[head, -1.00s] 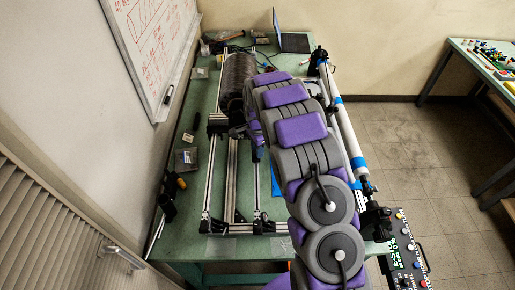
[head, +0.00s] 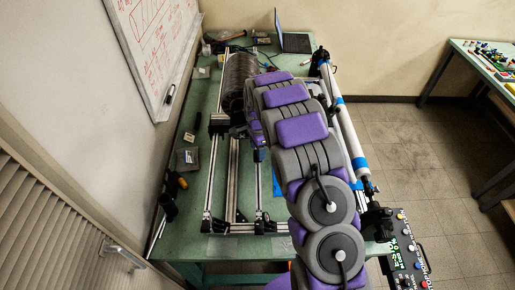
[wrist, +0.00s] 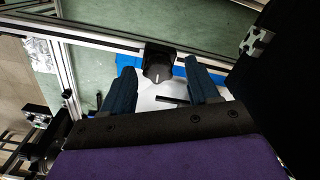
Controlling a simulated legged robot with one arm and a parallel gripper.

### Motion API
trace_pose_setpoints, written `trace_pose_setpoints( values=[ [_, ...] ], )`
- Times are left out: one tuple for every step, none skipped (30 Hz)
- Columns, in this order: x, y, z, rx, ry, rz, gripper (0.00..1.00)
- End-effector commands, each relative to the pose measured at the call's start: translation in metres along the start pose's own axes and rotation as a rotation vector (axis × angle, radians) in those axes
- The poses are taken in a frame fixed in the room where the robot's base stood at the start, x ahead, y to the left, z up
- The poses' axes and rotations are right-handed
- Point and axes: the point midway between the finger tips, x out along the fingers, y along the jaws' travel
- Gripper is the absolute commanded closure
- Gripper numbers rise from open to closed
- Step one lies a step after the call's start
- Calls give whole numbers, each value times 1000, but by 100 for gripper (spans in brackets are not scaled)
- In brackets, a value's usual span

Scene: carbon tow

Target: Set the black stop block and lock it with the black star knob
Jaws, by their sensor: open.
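My gripper (wrist: 161,82) is open, with its two dark blue fingers apart on either side of a black block-like part (wrist: 158,62). This part sits at an aluminium rail (wrist: 110,38), between the fingertips but with visible gaps to both. I cannot tell whether it is the stop block or the star knob. In the head view my purple and grey arm hides most of the gripper and whatever is beneath it. Another black piece (head: 218,123) sits on the left frame rail in the head view.
The aluminium frame (head: 212,180) lies on the green table (head: 200,90), with a dark roll (head: 238,75) at its far end. A white tube with blue bands (head: 345,130) runs along the right edge. A control panel (head: 408,258) is at the lower right.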

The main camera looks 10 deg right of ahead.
Motion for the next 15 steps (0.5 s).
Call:
trace_pose_setpoints(
  values=[
    [0, 0, 0, 0, 0, 0, 40],
    [0, 0, 0, 0, 0, 0, 40],
    [-1, 0, 0, 0, 0, 0, 40],
    [-2, 0, 0, 0, 0, 0, 40],
    [-4, 0, 0, 0, 0, 0, 40],
    [-7, 0, 0, 0, 0, 0, 40],
    [-10, 0, 0, 0, 0, 0, 40],
    [-14, 0, 0, 0, 1, -1, 40],
    [-20, 0, 0, 0, 1, -1, 40],
    [-25, -1, 0, 0, 1, -2, 40],
    [-31, -1, 0, 0, 2, -4, 40],
    [-40, -2, 0, 0, 2, -5, 40],
    [-47, -2, 0, 0, 2, -6, 40],
    [-54, -2, 0, 0, 2, -6, 40],
    [-64, -2, 0, 0, 2, -5, 40]
  ],
)
